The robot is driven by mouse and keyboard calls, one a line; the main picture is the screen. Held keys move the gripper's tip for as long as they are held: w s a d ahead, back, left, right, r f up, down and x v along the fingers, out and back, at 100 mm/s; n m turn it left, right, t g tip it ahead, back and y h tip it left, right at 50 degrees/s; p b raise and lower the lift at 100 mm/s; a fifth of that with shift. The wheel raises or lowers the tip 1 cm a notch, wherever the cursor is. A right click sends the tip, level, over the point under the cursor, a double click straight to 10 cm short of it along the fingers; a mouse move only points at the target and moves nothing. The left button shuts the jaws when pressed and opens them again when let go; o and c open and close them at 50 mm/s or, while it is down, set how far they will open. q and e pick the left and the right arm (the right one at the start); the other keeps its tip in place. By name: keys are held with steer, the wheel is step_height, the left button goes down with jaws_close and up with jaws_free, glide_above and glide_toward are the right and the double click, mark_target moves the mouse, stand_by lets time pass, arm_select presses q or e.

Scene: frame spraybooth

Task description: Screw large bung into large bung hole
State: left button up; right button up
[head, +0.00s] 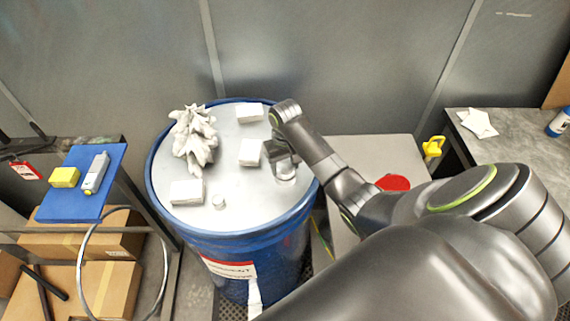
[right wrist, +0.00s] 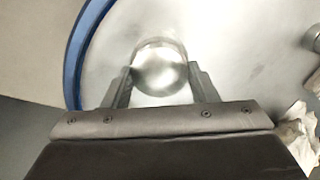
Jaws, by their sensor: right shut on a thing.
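The large bung (right wrist: 160,70) is a round silvery piece between the fingers of my right gripper (right wrist: 160,88) in the right wrist view. In the head view the bung (head: 286,174) shows just below the right gripper (head: 282,158), near the right side of the drum's grey top. The right gripper is shut on it. The drum (head: 275,238) is blue with a raised blue rim. The large bung hole is not visible, and I cannot tell whether the bung touches the top or sits in a hole. My left gripper is not in view.
On the drum top are a crumpled white cloth (head: 194,138), several white blocks such as this one (head: 186,192), and a small pale cylinder (head: 218,202). A blue board (head: 72,207) stands left. A grey surface with a red disc (head: 393,182) lies right.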

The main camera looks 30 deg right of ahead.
steer(key=o, duration=0.6)
steer(key=shift+o, duration=0.2)
steer(key=n, duration=2.7)
steer(key=shift+n, duration=0.3)
